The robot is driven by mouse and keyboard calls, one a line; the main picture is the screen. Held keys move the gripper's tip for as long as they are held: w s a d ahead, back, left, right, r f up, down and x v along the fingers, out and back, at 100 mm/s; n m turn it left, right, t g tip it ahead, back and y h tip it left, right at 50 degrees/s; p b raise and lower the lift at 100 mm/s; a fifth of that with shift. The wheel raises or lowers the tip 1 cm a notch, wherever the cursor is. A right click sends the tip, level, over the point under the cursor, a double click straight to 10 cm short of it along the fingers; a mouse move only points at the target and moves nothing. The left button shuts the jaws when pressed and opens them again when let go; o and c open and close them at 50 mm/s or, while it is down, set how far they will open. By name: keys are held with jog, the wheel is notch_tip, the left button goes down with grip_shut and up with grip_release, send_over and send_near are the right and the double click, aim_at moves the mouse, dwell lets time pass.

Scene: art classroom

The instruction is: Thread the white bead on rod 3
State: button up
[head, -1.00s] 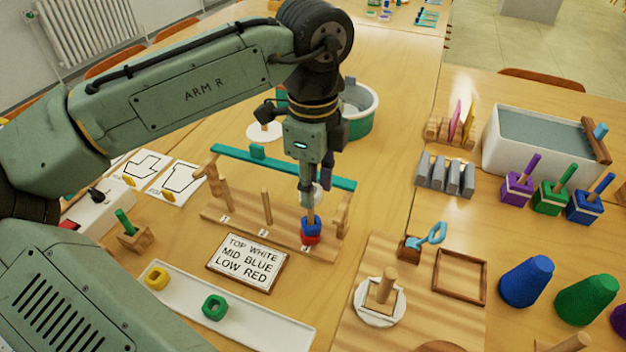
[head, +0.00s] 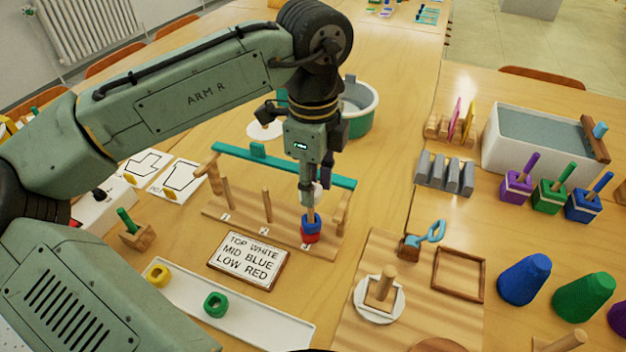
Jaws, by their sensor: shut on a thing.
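Rod 3 (head: 311,214) stands at the right end of the wooden rod stand (head: 285,238). A red bead (head: 309,239) lies at its bottom with a blue bead (head: 311,227) on top of it. My gripper (head: 308,203) points down right above rod 3 and is shut on the white bead (head: 318,191). Only a sliver of white shows beside the fingers; the fingers hide the rest. I cannot tell whether the bead is around the rod's top or just behind or above it.
Rods 1 (head: 228,193) and 2 (head: 267,205) are bare. A teal bar (head: 240,155) runs behind the rods. The order card (head: 248,260) lies in front. A white tray (head: 255,322) holds a yellow bead (head: 158,275) and a green bead (head: 215,305).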

jog(key=shift+f, duration=0.7)
dwell(1.5)
jog(key=shift+f, duration=0.3)
jog(key=shift+f+p, duration=0.45)
jog(key=shift+f, duration=0.05)
dwell(1.4)
jog(key=o, duration=0.9)
jog(key=shift+r, duration=0.1)
notch_tip(320, 180, up, 12)
jog(key=shift+f, duration=0.1)
dwell(0.3)
dwell(0.6)
